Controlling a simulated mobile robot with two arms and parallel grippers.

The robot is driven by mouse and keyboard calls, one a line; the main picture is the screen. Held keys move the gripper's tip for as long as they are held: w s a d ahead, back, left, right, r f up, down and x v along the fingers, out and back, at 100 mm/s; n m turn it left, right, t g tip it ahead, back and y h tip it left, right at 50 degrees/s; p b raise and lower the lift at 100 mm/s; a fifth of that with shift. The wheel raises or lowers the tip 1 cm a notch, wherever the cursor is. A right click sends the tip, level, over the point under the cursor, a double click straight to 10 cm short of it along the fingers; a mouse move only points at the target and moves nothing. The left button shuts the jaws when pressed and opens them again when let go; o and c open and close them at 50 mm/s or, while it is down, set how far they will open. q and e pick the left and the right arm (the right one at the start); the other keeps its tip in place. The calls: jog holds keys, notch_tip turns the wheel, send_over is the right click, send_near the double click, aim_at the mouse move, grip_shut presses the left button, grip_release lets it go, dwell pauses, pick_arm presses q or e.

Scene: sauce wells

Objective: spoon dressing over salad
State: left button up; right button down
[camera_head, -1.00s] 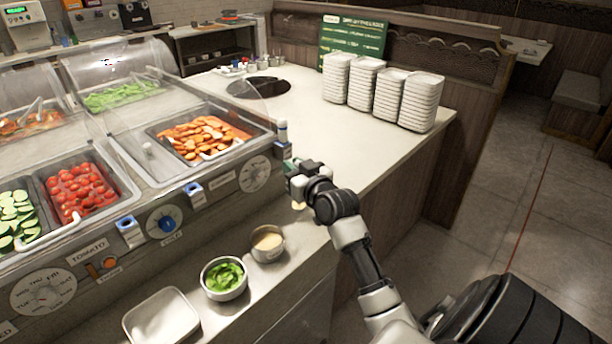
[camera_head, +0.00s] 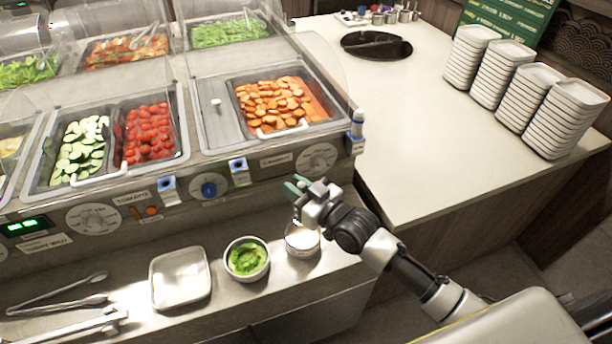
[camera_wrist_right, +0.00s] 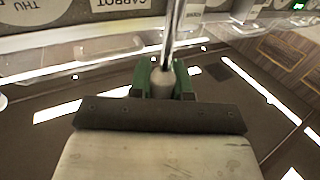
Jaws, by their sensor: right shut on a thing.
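The salad bowl (camera_head: 246,272), with green leaves in it, stands on the steel ledge in the head view. The small metal pot of pale dressing (camera_head: 302,240) stands just right of it. My right gripper (camera_head: 300,190) is above and behind the pot. In the right wrist view its green-padded fingers (camera_wrist_right: 165,80) are shut on a thin shiny metal handle, which looks like the spoon (camera_wrist_right: 174,30). The handle runs up out of the picture, and the spoon's bowl is not visible. My left gripper is not in view.
A square white plate (camera_head: 180,277) lies left of the salad bowl, with metal tongs (camera_head: 60,298) further left. The salad counter with its clear guard and food pans, such as the carrots (camera_head: 275,102), rises behind the ledge. Stacked plates (camera_head: 565,115) stand on the white counter.

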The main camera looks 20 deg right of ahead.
jog(key=shift+a+f+b, duration=0.1)
jog(key=shift+f+b, duration=0.2)
jog(key=shift+f, duration=0.15)
jog(key=shift+f+b, duration=0.35)
jog(key=shift+f, duration=0.05)
jog(key=shift+d+f+b, duration=0.2)
jog(key=shift+f+b, duration=0.7)
notch_tip(320, 180, down, 2)
jog(key=shift+f+b, duration=0.1)
jog(key=shift+b, duration=0.6)
jog(key=shift+f, duration=0.35)
jog(key=shift+f+b, duration=0.45)
